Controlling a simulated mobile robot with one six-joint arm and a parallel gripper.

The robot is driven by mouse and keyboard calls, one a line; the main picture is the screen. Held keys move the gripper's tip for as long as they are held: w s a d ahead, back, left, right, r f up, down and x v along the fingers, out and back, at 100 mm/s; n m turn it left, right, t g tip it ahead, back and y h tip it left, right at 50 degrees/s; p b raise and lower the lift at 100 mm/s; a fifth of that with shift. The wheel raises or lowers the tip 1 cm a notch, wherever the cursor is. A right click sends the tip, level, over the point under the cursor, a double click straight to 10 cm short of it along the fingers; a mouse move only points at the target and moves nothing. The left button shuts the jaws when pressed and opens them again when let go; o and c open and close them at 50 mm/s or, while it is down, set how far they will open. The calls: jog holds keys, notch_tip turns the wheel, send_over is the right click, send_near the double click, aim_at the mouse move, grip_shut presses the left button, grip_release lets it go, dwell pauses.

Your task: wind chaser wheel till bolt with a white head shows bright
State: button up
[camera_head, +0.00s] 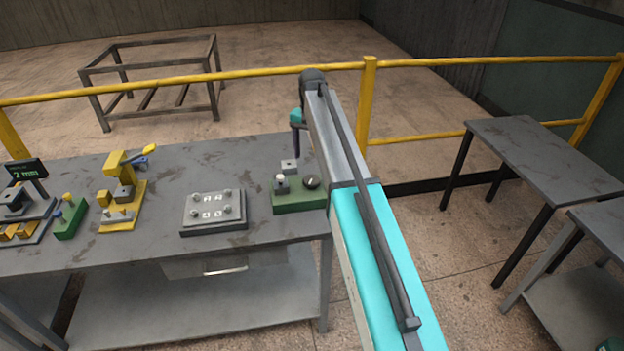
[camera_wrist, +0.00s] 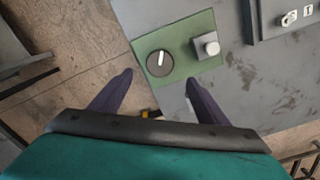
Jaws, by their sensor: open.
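The chaser wheel seems to be the dark round knob (camera_head: 312,183) on a green base (camera_head: 299,203) near the bench's right end. In the wrist view, the knob (camera_wrist: 160,63) has a white pointer line, near upright. A bolt with a white head (camera_head: 280,178) stands left of the knob; in the wrist view, the white head (camera_wrist: 209,46) is right of it. The head looks pale; I cannot tell if it is lit. My gripper (camera_wrist: 158,88) is open and empty, its two dark fingers apart and short of the knob in the picture. My arm hides part of the bench end.
A grey plate with several studs (camera_head: 214,209) lies to the left. Further left are a yellow fixture (camera_head: 122,193) and a small display (camera_head: 25,169). A yellow rail (camera_head: 250,70) runs behind the bench (camera_head: 165,240).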

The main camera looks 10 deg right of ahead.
aim_at(311, 179)
notch_tip(311, 179, down, 10)
jog(key=b, duration=0.4)
jog(key=shift+r+b, duration=0.15)
jog(key=shift+b, duration=0.2)
jog(key=c, duration=1)
